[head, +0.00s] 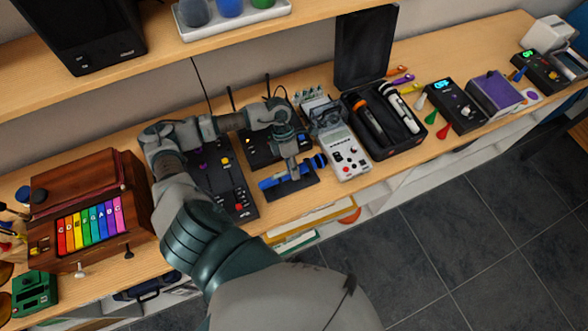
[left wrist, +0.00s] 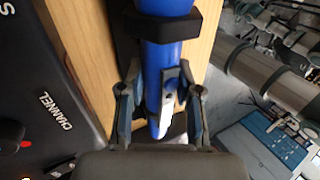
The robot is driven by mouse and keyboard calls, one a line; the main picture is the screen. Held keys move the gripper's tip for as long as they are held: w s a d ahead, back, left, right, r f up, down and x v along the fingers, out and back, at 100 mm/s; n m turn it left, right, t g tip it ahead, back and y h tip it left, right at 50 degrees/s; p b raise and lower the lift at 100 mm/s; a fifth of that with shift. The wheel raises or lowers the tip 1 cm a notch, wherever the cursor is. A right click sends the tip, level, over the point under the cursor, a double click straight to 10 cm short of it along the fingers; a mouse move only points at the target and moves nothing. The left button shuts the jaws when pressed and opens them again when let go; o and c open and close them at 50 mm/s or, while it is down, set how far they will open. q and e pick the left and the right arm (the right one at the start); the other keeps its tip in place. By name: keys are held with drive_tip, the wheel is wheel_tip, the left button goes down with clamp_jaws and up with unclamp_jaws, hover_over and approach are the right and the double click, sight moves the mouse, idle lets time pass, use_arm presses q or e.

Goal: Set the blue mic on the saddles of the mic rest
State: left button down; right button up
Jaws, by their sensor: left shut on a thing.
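The blue mic (head: 270,183) lies at a slant near the front edge of the shelf, its thick head end to the right in the head view. My left gripper (head: 291,176) comes down on it from above and is shut around its handle. In the left wrist view the blue handle (left wrist: 162,62) runs between the two fingers (left wrist: 160,100), with a black band across it. The dark mic rest (head: 298,192) shows directly under the mic; its saddles are mostly hidden by gripper and mic. I cannot tell whether the mic touches them. My right gripper is not in view.
A black channel unit (head: 232,190) stands close left of the rest. A white meter (head: 348,158) stands close right, near the mic's head. An open black case (head: 390,143) with two mics is farther right. The shelf's front edge is just before the rest.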

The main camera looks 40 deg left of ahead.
use_arm(q)
drive_tip(key=shift+d+r, duration=0.1)
drive_tip(key=shift+d, duration=0.25)
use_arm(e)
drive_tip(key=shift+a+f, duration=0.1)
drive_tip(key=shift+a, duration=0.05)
use_arm(q)
drive_tip(key=shift+a+f+b, duration=0.25)
drive_tip(key=shift+f+b, duration=0.1)
drive_tip(key=shift+f, duration=0.1)
drive_tip(key=c, duration=0.7)
unclamp_jaws()
drive_tip(key=shift+d, duration=0.1)
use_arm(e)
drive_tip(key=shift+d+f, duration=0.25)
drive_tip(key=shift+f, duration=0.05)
use_arm(q)
drive_tip(key=v, duration=1.2)
